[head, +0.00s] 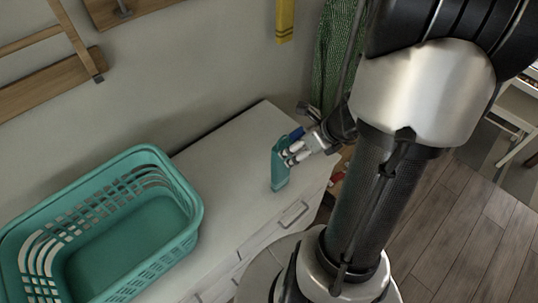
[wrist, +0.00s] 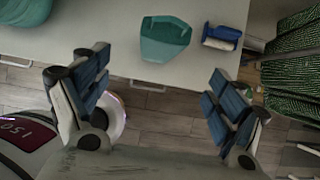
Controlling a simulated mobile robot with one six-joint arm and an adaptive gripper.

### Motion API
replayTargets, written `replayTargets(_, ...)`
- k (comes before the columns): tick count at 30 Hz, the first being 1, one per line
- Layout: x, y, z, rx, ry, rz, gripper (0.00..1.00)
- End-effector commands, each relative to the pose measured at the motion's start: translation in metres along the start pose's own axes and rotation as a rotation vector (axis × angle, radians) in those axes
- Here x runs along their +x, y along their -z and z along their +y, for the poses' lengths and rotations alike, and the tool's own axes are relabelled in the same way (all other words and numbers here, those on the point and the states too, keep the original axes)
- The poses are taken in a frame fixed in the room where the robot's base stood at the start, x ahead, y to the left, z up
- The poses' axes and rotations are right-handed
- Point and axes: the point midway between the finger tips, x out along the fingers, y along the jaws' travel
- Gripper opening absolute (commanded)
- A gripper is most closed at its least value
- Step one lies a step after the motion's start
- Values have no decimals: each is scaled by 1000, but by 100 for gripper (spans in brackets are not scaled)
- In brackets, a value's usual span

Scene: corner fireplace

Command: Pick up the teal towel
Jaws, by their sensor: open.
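A teal piece (head: 281,166), which I take for the towel, stands on the white dresser top near its right end. In the wrist view the teal piece (wrist: 165,40) lies ahead of the gap between my fingers, near the dresser's front edge. My gripper (head: 296,147) is right beside it in the head view and partly overlaps it; I cannot tell whether they touch. In the wrist view my gripper (wrist: 161,70) is open, with blue-padded fingers wide apart and nothing between them. A smaller blue and white item (wrist: 222,37) lies to the right of the teal piece.
A teal slatted basket (head: 180,190) stands on the left of the dresser (head: 232,150). A green patterned cloth (head: 333,55) hangs to the right of the dresser. A yellow strip (head: 285,20) hangs on the wall. Wooden floor (head: 470,245) is open at the right.

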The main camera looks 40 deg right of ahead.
Motion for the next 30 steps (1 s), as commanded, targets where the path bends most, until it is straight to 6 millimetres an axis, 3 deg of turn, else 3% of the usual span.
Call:
replayTargets(1,18,3,2,-5,-4,2,88)
replayTargets(3,34,3,2,-6,-5,2,88)
replayTargets(10,82,3,2,-9,-5,1,88)
replayTargets(20,109,1,1,-11,-4,1,88)
replayTargets(30,154,4,-1,-11,-5,0,88)
